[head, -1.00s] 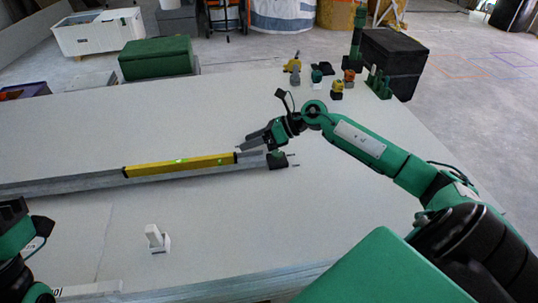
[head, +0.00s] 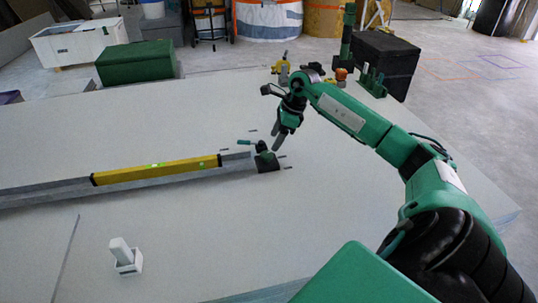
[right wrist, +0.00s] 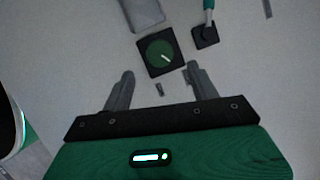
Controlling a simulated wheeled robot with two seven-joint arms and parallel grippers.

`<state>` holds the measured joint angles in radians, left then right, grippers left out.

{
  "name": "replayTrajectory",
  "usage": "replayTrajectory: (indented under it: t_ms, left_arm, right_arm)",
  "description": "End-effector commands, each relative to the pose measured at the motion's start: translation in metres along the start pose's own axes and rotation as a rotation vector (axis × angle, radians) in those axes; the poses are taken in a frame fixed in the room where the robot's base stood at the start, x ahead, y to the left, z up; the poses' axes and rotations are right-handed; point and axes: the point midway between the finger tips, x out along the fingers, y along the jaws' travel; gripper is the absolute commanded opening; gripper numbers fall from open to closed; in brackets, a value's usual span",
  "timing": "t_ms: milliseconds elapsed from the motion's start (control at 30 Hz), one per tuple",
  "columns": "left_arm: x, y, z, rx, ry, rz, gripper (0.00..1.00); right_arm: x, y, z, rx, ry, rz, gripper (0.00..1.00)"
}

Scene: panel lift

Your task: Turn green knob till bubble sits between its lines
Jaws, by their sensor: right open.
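The green knob (right wrist: 160,52) is a round dial with a white mark on a black square base, at the right end of a grey beam (head: 50,193). It shows small and dark in the head view (head: 266,160). A yellow spirit level (head: 130,174) lies along the beam. Its green vial (head: 155,165) is lit, but the bubble is too small to tell. My right gripper (head: 280,142) points down beside the knob, open and empty. In the right wrist view its fingers (right wrist: 160,72) are apart, with the knob ahead of them, not between them. My left gripper is out of view.
A teal-handled lever on a black base (right wrist: 205,36) stands close to the knob. A white block in a holder (head: 125,258) stands at the front left. Several small coloured items (head: 340,76) and a black box (head: 388,62) are at the back right. The pale panel around is mostly clear.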

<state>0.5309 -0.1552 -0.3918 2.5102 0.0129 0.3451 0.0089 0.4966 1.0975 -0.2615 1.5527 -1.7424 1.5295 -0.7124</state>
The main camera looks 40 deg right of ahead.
Motion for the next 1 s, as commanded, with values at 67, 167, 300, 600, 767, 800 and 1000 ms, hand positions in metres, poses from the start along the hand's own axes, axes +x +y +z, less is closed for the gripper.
replayTrajectory:
  t_ms: [67, 167, 300, 600, 767, 800, 1000]
  left_arm:
    - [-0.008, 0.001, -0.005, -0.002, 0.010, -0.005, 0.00]
    - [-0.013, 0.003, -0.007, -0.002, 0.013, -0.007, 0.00]
    - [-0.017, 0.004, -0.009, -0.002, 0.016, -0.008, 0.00]
    - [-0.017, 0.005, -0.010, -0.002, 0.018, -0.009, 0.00]
    - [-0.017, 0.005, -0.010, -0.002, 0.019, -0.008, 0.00]
    - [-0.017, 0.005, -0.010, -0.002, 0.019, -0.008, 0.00]
    - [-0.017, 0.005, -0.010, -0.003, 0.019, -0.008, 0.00]
  right_arm:
    - [0.023, 0.000, -0.002, 0.000, -0.002, 0.001, 0.60]
    - [0.039, 0.000, -0.001, 0.000, -0.003, 0.001, 0.60]
    - [0.054, 0.000, 0.000, 0.000, -0.003, 0.000, 0.60]
    - [0.061, 0.000, 0.000, 0.000, -0.001, -0.001, 0.60]
    - [0.061, 0.000, 0.000, 0.000, -0.001, -0.001, 0.56]
    - [0.061, 0.000, 0.000, 0.000, -0.001, -0.001, 0.48]
    - [0.061, 0.000, 0.000, 0.000, -0.001, 0.000, 0.17]
